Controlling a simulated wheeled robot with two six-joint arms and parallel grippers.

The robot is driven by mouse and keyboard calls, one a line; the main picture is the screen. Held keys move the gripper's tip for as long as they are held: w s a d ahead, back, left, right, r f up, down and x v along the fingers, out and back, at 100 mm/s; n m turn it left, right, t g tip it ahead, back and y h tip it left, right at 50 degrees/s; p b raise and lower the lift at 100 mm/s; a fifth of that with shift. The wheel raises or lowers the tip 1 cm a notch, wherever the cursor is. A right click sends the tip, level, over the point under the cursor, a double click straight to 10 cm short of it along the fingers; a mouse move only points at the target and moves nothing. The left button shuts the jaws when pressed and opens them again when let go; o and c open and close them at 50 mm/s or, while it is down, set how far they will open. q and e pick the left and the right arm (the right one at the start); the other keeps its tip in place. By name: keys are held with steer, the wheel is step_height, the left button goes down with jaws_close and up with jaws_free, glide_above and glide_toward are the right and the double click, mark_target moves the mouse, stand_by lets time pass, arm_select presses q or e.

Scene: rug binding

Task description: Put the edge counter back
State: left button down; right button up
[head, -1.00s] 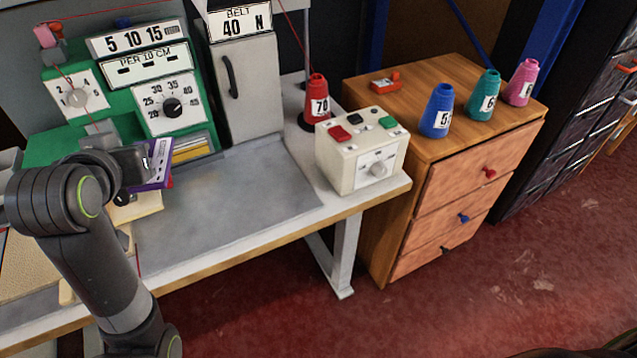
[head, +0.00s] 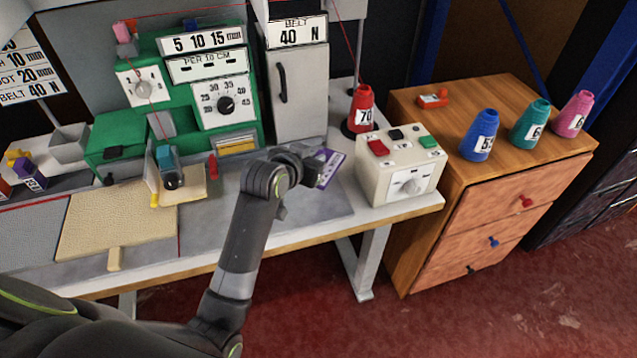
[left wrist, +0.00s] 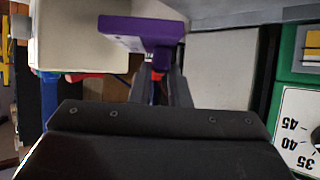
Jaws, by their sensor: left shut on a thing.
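The edge counter appears to be the purple block with a white label (head: 331,166), seen in the head view above the grey bench top, left of the white control box. My left gripper (head: 316,166) is shut on it, and the gripper body hides part of it. In the left wrist view the purple block (left wrist: 140,30) sits at the fingertips of my left gripper (left wrist: 160,88), with a small red part below it. I cannot tell whether it touches the bench. My right gripper is not in view.
The white control box (head: 398,178) and red cone 70 (head: 361,110) stand to the right. The green machine (head: 215,75) and grey belt cabinet (head: 300,92) stand behind. A beige rug piece (head: 115,222) lies left. Wooden drawers (head: 480,200) are beyond the bench.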

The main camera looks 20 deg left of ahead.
arm_select(q)
step_height(320, 180, down, 7)
steer(key=shift+f, duration=0.2)
steer(key=shift+f+b, duration=0.1)
steer(key=shift+b, duration=0.2)
steer(key=c, duration=1.4)
jaws_free()
steer(key=shift+o, duration=0.2)
steer(key=v, duration=1.2)
steer(key=shift+p, duration=0.4)
steer(key=shift+s, duration=0.1)
